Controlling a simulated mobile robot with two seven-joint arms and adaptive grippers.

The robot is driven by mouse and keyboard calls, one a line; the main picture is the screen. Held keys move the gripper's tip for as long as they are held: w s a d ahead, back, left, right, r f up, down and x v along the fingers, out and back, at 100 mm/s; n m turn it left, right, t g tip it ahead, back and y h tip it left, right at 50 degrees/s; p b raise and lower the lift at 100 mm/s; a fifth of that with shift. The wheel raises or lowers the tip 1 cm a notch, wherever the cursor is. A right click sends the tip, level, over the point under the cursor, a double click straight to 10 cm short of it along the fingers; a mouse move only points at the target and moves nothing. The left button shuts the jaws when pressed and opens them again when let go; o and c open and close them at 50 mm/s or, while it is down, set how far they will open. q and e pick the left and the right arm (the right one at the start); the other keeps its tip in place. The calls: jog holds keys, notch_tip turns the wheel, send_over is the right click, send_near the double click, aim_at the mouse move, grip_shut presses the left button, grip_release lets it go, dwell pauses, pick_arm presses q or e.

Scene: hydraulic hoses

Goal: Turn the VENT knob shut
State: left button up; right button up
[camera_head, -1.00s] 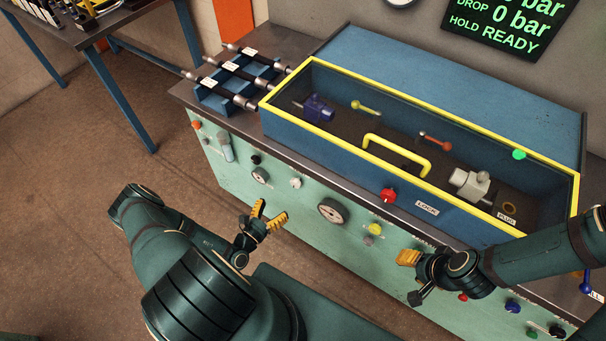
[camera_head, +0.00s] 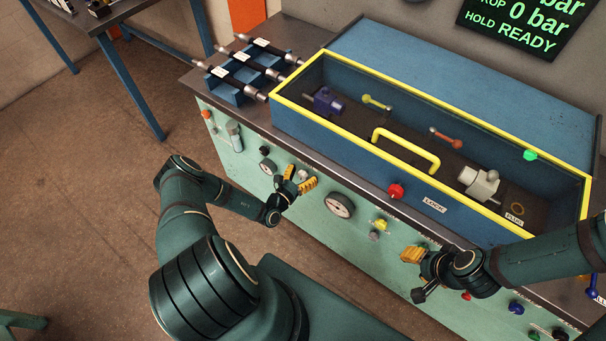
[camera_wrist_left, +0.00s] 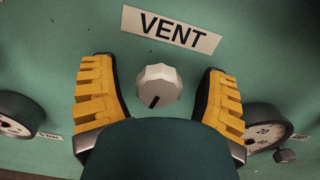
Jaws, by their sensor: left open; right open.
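The VENT knob (camera_wrist_left: 158,86) is a pale, fluted round knob on the green front panel, under a white label (camera_wrist_left: 171,30) reading VENT. A dark pointer mark on it points down and slightly left. My left gripper (camera_wrist_left: 158,98) is open, its yellow fingers on either side of the knob with gaps to both. In the head view the left gripper (camera_head: 299,183) is at the panel and the knob (camera_head: 303,174) shows small between its fingers. My right gripper (camera_head: 412,254) is in front of the panel at right; its fingers overlap in this view.
Gauges flank the knob: one at left (camera_head: 267,167) and a larger one at right (camera_head: 339,205). A red knob (camera_head: 396,191) sits near the LOCK label. The yellow-rimmed blue box (camera_head: 350,133) stands on the bench. A display (camera_head: 522,27) reads 0 bar and HOLD READY.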

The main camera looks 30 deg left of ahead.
pick_arm(q)
jog(key=c, duration=1.2)
jog(key=shift+a+n+b, duration=0.1)
jog(key=shift+n+b, duration=0.25)
jog(key=shift+n, duration=0.45)
jog(key=o, duration=1.2)
jog(key=shift+s, duration=0.1)
